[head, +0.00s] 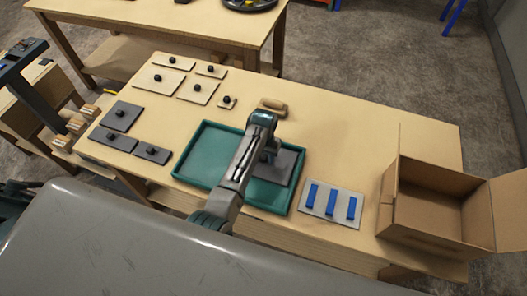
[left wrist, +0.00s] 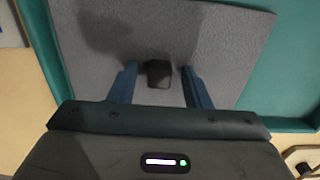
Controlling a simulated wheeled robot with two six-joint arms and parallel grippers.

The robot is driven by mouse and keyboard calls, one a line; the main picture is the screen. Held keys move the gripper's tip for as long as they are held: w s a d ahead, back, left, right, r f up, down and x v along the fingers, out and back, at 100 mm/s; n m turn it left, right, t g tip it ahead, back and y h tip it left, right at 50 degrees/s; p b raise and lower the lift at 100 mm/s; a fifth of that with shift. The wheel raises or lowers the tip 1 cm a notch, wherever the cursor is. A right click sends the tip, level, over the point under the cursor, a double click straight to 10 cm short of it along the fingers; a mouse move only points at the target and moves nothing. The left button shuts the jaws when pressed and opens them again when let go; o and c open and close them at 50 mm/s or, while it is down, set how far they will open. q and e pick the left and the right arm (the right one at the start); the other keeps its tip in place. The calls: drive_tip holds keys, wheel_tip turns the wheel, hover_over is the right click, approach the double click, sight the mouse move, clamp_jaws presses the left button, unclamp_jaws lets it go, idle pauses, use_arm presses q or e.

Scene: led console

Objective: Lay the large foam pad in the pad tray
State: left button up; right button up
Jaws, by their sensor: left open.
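The large foam pad (head: 284,169) is a dark grey sheet with a black knob. It lies within the right half of the teal pad tray (head: 197,168), appearing flat, partly hidden by my left arm in the head view. In the left wrist view the pad (left wrist: 225,45) fills the upper middle, with the teal tray (left wrist: 290,85) to its right. My left gripper (head: 271,153) is above the pad. In the left wrist view its open fingers (left wrist: 160,80) stand on either side of the knob, with gaps between. My right gripper is not in view.
Smaller grey pads (head: 120,117) and beige knobbed boards (head: 160,79) lie left of the tray. A light plate with blue strips (head: 331,202) lies right of it, then an open cardboard box (head: 430,200). A tan block (head: 272,105) sits behind the tray. The table's back right is clear.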

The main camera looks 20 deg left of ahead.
sight(264, 157)
use_arm(q)
drive_tip(key=shift+r, duration=0.35)
wheel_tip(264, 157, up, 11)
drive_tip(key=b, duration=0.3)
drive_tip(key=shift+r, duration=0.2)
